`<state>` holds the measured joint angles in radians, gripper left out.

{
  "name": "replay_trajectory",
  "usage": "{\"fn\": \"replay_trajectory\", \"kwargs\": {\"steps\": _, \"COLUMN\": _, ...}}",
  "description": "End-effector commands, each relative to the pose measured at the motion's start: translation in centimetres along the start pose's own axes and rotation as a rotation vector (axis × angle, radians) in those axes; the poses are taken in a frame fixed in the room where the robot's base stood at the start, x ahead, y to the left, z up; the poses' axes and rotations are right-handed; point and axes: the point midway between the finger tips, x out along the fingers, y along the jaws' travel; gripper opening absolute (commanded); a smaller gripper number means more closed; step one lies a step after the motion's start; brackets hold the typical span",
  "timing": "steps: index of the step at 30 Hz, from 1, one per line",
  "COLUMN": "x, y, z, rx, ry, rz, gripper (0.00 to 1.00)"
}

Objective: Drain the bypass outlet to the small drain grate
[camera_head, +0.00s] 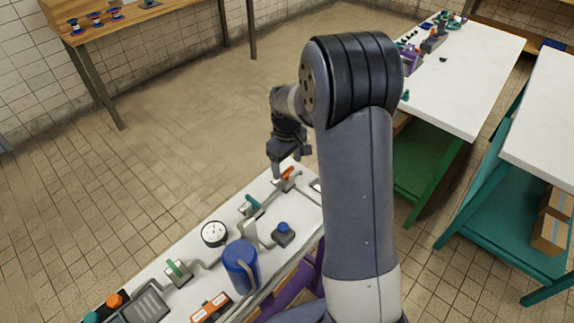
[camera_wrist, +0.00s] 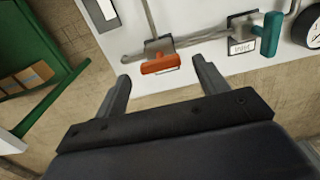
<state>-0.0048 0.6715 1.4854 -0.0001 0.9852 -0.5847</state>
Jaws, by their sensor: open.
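My gripper (camera_head: 290,160) is open and empty at the far end of the white bench with the pipework. In the wrist view its two fingers (camera_wrist: 160,74) stand apart, with the orange valve handle (camera_wrist: 160,63) showing between their tips; I cannot tell if they touch it. The orange handle (camera_head: 287,173) sits on a grey pipe. A teal valve handle (camera_wrist: 268,35) stands beside a small label plate (camera_wrist: 242,47) whose text is too small to read. A grey slotted tray (camera_head: 147,306) lies at the near end; I cannot tell which thing is the small drain grate.
A round gauge (camera_head: 214,234), a blue jug (camera_head: 241,266), a green valve handle (camera_head: 178,269) and a small dark block with a blue cap (camera_head: 283,233) crowd the bench. Another white table (camera_head: 462,85) stands at the right.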

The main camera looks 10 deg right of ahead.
Motion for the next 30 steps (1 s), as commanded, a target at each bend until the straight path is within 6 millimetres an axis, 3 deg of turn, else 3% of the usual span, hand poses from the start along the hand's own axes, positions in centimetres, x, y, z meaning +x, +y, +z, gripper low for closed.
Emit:
{"fn": "replay_trajectory", "kwargs": {"steps": 6, "x": 1.7, "y": 0.0, "z": 0.0, "rx": 0.0, "ry": 0.0, "rz": 0.0, "gripper": 0.69}}
{"fn": "replay_trajectory", "kwargs": {"steps": 14, "x": 1.9, "y": 0.0, "z": 0.0, "rx": 0.0, "ry": 0.001, "rz": 0.0, "gripper": 0.69}}
{"fn": "replay_trajectory", "kwargs": {"steps": 30, "x": 1.8, "y": 0.0, "z": 0.0, "rx": 0.0, "ry": 0.001, "rz": 0.0, "gripper": 0.27}}
